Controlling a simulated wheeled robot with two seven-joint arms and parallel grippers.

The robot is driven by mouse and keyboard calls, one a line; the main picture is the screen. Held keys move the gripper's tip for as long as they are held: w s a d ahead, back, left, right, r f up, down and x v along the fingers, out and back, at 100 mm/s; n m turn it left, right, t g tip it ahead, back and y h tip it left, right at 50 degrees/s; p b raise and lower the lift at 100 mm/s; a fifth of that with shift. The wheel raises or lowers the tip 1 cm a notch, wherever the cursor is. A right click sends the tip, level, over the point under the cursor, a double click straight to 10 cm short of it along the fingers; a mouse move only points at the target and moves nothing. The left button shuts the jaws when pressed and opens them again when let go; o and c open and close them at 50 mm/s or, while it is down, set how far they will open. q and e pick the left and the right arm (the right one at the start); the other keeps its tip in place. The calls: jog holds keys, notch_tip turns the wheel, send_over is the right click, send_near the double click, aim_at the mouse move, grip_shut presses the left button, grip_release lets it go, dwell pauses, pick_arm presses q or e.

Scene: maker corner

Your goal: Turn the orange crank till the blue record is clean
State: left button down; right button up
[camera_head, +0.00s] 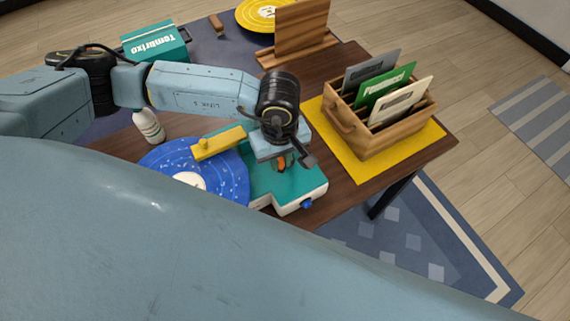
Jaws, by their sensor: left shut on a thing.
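The blue record (222,170) lies flat on the teal and white cleaning machine (300,187), at the middle of the table. Light specks are scattered over its blue surface, and it has a pale centre label. A yellow bar (218,143) reaches over the record's upper right part. My left gripper (282,160) is over the teal top of the machine, shut on the orange crank (281,162). Only a small bit of orange shows beneath the gripper; the rest of the crank is hidden. My right gripper is not in view.
A wooden crate (376,147) with several sleeves stands on a yellow mat (359,172) to the right. A white bottle (149,126), a teal box (154,42), a wooden stand (301,30) and a yellow record (256,14) are farther back.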

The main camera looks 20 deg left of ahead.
pick_arm(q)
jog(key=m+b, duration=0.2)
jog(key=a+m+b, duration=0.1)
jog(key=m+b, duration=0.1)
jog(key=shift+w+a+f+b, duration=0.15)
jog(key=shift+a+f+b, duration=0.05)
jog(key=shift+b, duration=0.1)
jog(key=m+b, duration=0.2)
jog(key=shift+w+a+r+m, duration=0.15)
jog(key=shift+a+m, duration=0.15)
jog(key=shift+b, duration=0.4)
jog(key=shift+a+r+m, duration=0.1)
jog(key=shift+m, duration=0.2)
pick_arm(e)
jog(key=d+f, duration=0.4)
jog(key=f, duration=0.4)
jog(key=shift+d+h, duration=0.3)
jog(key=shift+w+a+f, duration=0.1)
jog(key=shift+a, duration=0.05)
pick_arm(q)
jog(key=c, duration=1.3)
grip_release()
jog(key=shift+c, duration=0.2)
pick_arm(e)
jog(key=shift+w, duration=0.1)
pick_arm(q)
jog(key=shift+r, duration=0.1)
